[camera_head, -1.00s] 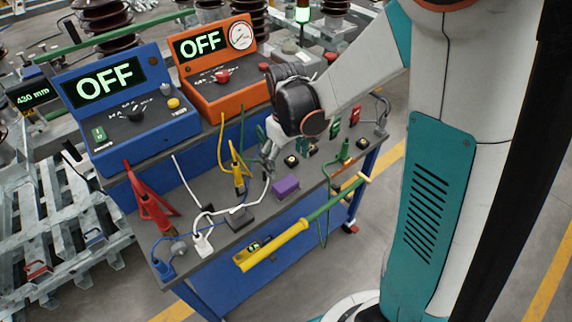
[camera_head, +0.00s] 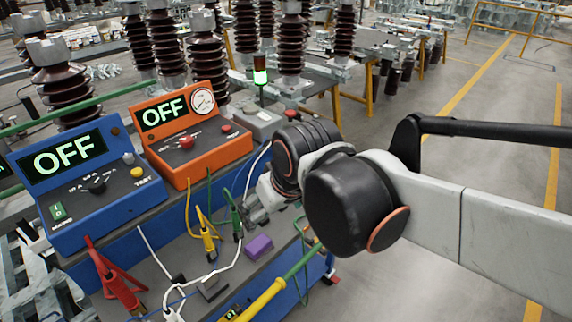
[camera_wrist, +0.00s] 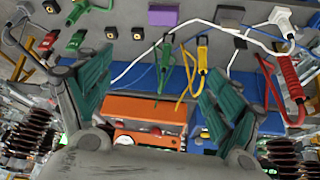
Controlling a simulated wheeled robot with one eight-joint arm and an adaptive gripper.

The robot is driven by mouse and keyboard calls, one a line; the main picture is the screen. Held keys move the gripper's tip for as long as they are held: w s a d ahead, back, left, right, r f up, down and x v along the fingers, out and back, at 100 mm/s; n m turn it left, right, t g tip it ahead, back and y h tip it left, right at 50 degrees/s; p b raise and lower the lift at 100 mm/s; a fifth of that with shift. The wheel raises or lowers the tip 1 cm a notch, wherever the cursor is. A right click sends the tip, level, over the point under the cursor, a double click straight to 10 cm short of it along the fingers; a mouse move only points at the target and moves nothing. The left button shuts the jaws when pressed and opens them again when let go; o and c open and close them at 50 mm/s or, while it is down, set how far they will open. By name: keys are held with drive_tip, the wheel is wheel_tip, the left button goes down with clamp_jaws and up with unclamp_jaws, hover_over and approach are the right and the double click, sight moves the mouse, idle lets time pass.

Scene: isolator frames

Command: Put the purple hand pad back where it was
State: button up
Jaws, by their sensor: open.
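The purple hand pad (camera_head: 258,246) is a small block lying on the grey bench top, right of the yellow and green clips. It also shows at the top of the wrist view (camera_wrist: 163,16), flat on the bench and apart from my fingers. My gripper (camera_wrist: 155,85) is open, with nothing between its two green-padded fingers.
Blue (camera_head: 90,190) and orange (camera_head: 190,135) consoles reading OFF stand along the bench's back. A yellow clip (camera_head: 208,243), green clip (camera_head: 236,222), red clamp (camera_head: 118,285) and loose cables lie nearby. A yellow-green pole (camera_head: 265,298) runs along the front edge.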

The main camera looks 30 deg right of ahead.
drive_tip(key=shift+s+r+m+t, duration=0.25)
drive_tip(key=shift+s+t, duration=0.15)
drive_tip(key=shift+s, duration=0.5)
drive_tip(key=shift+s+r+m+t, duration=0.15)
drive_tip(key=shift+s+r+t, duration=0.2)
drive_tip(key=shift+s, duration=0.5)
